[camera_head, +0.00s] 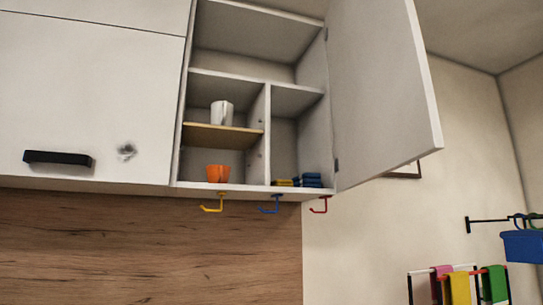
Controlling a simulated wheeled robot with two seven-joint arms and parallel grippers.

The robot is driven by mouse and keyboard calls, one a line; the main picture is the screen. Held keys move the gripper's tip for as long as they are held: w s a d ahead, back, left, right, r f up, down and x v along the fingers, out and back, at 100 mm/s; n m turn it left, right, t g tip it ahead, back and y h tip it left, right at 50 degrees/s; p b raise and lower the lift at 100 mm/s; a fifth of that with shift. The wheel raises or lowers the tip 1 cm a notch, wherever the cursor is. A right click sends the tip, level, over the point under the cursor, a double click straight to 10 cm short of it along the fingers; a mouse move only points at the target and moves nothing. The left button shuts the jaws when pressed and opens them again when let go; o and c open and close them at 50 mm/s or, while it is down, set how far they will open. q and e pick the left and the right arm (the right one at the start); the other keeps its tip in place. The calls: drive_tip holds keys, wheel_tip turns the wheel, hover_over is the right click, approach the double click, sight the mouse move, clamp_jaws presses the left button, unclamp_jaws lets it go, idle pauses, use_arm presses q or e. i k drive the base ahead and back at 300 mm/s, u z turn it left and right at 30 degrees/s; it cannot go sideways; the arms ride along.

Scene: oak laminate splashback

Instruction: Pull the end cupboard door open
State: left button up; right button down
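The end cupboard door (380,85) is white and stands swung wide open, hinged on the right side of the end cupboard (188,110). Part of a dark handle (405,173) shows below the door's lower edge. Inside the cupboard, a white mug (222,112) stands on a wooden shelf (222,137). An orange cup (218,173) and folded blue and yellow cloths (300,181) sit on the cupboard floor. Neither of my grippers shows in the head view.
A closed white cupboard front (85,100) with a black handle (58,158) is on the left. Yellow (213,206), blue (270,208) and red (320,208) hooks hang under the cupboard. A blue bin (522,246) hangs on a rail at right, near a rack of coloured cloths (460,287).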

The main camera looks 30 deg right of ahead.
sight(385, 117)
drive_tip(key=u, duration=1.65)
drive_tip(key=i, duration=0.8)
drive_tip(key=z, duration=2.85)
